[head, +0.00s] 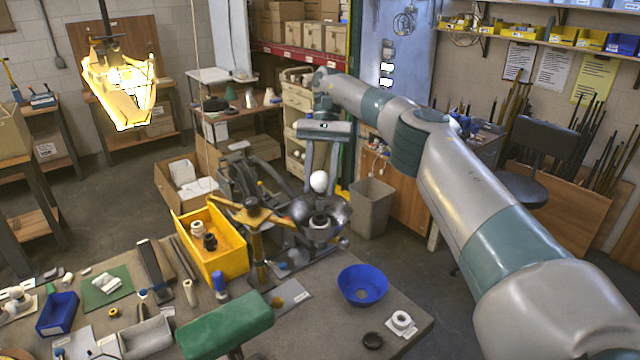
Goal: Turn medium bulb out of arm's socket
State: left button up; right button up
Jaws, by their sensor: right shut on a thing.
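The white bulb (319,181) is between the fingers of my right gripper (320,178), which comes down from above and is shut on it. The bulb is upright above the arm's socket (320,221), a dark and pale ring inside a grey metal bowl-shaped shade (339,211). The bulb's round white part shows above the socket ring. I cannot tell whether its lower end still touches the socket. My left gripper is out of view.
A yellow bin (232,262) with small parts stands left of the lamp arm. A blue bowl (362,285), a dark ring (373,341) and a white part (401,322) are on the workbench (322,331). A green lampshade (225,325) is in front. A lit hanging lamp (122,85) is upper left.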

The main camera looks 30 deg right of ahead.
aim_at(320, 174)
jog(key=shift+r, duration=1.75)
jog(key=shift+s+f, duration=0.1)
jog(key=shift+f, duration=0.05)
